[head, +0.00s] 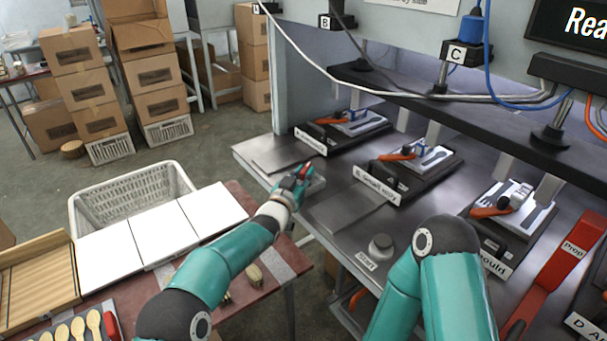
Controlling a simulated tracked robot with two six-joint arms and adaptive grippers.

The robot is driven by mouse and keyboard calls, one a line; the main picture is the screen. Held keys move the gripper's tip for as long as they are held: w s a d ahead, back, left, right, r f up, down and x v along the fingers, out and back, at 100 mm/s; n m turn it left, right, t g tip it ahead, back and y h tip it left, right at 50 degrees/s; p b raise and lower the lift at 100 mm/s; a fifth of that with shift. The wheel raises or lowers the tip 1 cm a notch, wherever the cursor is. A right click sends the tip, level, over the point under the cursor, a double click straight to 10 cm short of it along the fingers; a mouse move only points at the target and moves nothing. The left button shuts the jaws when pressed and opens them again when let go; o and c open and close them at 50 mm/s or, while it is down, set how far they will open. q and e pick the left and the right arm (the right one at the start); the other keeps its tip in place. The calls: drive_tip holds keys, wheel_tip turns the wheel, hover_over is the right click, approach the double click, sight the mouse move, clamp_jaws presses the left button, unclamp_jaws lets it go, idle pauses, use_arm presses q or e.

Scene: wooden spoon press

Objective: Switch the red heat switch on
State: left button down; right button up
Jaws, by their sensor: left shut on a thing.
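The red heat switch (305,170) shows as a small red patch at the front edge of the steel press bench, beside a small grey box (316,184). My left gripper (299,178) reaches the switch from the lower left and is shut on it. The fingers cover most of the switch, so I cannot tell whether its lever is up or down. My right arm bends at the lower right, and its gripper is out of the picture.
A grey START button (381,246) sits on the bench (340,222). Three press stations with orange-handled moulds stand behind. A red prop bar (560,262) is at right. White boards (150,235), a white basket (135,195) and wooden spoons (77,328) are at left.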

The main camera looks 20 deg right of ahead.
use_arm(q)
drive_tip(key=shift+r, duration=0.1)
drive_tip(key=shift+w+a+r+m+g+h+p, duration=0.1)
drive_tip(key=shift+w+r+m+g+h+p, duration=0.1)
drive_tip(key=shift+m+g+h+p, duration=0.45)
drive_tip(key=shift+w+a+r+m+g+h+p, duration=0.15)
drive_tip(key=shift+m+g+h+p, duration=0.4)
drive_tip(key=shift+p, duration=0.3)
drive_tip(key=shift+s+d+f+m+g+h+p, duration=0.1)
drive_tip(key=shift+f+m+g+h+p, duration=0.15)
drive_tip(key=shift+g+h+p, duration=0.2)
drive_tip(key=c, duration=1.1)
unclamp_jaws()
drive_tip(key=shift+s+f, duration=0.1)
drive_tip(key=shift+f, duration=0.05)
